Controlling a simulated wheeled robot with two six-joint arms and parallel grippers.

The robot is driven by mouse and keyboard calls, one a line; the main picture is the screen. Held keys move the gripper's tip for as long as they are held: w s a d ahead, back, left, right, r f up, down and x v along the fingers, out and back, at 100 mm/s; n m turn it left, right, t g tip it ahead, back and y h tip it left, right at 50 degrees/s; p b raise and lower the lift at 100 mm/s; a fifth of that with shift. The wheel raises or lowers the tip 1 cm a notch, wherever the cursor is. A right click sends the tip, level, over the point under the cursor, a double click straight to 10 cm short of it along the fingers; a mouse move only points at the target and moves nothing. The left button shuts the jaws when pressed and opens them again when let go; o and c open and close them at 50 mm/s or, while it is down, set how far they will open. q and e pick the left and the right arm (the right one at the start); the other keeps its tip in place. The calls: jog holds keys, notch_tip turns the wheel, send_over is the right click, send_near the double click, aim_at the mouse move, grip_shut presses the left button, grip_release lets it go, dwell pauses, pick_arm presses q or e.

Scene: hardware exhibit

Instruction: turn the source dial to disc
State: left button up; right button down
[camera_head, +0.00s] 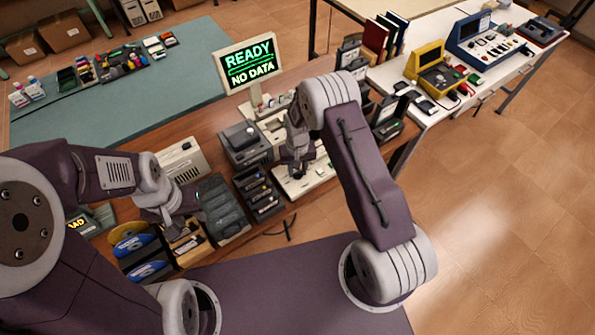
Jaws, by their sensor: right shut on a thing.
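My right gripper (297,170) points down over a cream panel (318,174) on the wooden bench. It is shut on a small part there that looks like the source dial, but the gripper hides that part and its pointer. A small green spot shows on the panel to the right of the gripper. The monitor (250,65) behind it reads "READY" and "NO DATA" in green. My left gripper (178,219) hangs over the left part of the bench near the dark trays, and its fingers are too unclear to tell open from shut.
Blue discs (146,250) stand in a rack at the front left. A grey drive box (245,143), a cream box (182,160) and a dark cartridge tray (258,192) crowd the bench close to my grippers. A white table (470,85) with colored devices stands at the right.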

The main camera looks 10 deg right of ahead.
aim_at(298, 171)
jog(key=n+b, duration=0.1)
jog(key=n, duration=0.2)
jog(key=shift+n, duration=1.7)
jog(key=c, duration=1)
grip_release()
jog(key=shift+w, duration=0.1)
jog(key=shift+r+b, duration=0.1)
jog(key=shift+b, duration=0.2)
notch_tip(298, 171, up, 9)
jog(key=b, duration=0.1)
